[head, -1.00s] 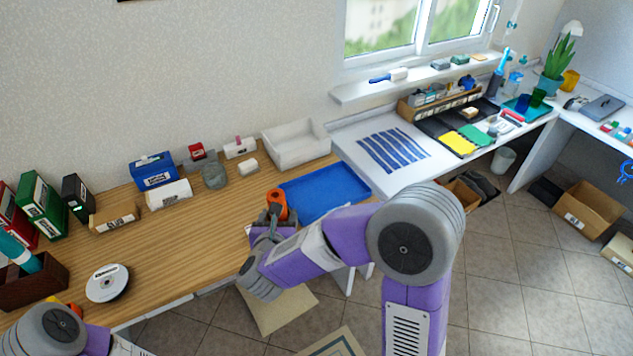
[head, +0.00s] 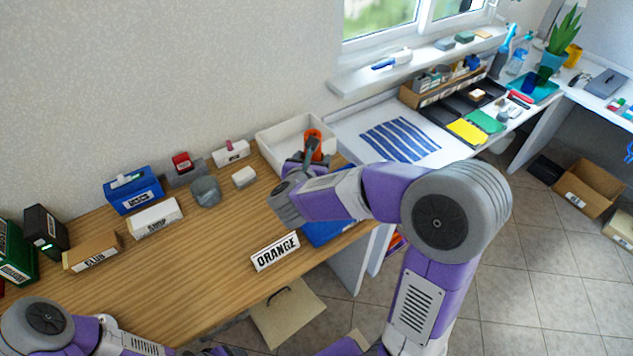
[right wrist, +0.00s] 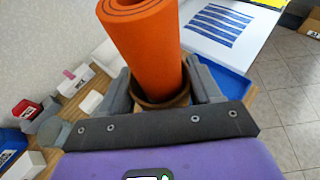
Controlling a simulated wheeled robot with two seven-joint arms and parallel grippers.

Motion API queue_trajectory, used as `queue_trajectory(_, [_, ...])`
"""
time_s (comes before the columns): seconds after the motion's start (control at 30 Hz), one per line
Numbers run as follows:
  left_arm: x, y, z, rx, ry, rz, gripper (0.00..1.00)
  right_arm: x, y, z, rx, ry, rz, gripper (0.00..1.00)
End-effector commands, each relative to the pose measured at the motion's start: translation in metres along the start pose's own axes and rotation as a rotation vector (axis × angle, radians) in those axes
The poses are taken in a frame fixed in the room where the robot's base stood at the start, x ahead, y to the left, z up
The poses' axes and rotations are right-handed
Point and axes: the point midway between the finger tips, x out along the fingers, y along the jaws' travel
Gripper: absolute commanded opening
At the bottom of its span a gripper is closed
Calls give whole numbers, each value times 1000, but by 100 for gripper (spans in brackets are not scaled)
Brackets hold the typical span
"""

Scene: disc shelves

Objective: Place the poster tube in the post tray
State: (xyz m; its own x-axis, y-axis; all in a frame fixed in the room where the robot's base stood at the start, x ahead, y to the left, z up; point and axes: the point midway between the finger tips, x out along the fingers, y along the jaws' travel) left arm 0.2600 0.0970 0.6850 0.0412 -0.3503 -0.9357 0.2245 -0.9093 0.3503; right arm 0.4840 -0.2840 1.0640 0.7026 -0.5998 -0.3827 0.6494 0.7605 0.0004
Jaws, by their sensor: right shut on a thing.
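My right gripper (head: 303,165) is shut on an orange rolled tube (head: 313,143), which I take to be the poster tube. In the right wrist view the tube (right wrist: 145,45) stands up between the two fingers (right wrist: 160,92), its spiral end toward the camera and a brown band around its lower part. In the head view it overlaps the front right of a white open tray (head: 267,140). I cannot tell whether it is above or inside it. A blue tray (head: 325,235) is mostly hidden behind my right arm. Which one is the post tray is not readable. My left gripper is out of view.
An ORANGE sign (head: 275,252) stands near the table's front edge. A grey cup (head: 205,191), a white box (head: 155,218) and a blue box (head: 133,190) stand left of the white tray. The wooden table's middle (head: 190,265) is clear.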

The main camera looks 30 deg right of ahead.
Motion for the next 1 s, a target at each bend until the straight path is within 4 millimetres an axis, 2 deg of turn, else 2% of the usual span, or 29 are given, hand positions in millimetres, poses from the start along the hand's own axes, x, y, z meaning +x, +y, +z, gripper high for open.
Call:
queue_trajectory(0.03, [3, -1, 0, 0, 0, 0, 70, 4, 0, -8, -3, 1, 0, 14])
queue_trajectory(0.17, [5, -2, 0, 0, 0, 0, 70, 8, 0, -18, 0, 0, -1, 14])
queue_trajectory(0.4, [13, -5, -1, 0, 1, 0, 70, 20, 0, -47, -1, -1, -2, 14])
queue_trajectory(0.87, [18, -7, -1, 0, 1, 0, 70, 22, 0, -51, 2, -3, 0, 14])
queue_trajectory(0.9, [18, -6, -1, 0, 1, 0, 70, 21, 0, -51, 1, -1, 0, 68])
queue_trajectory(1.0, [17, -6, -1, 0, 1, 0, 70, 21, 0, -51, 1, -1, 0, 83])
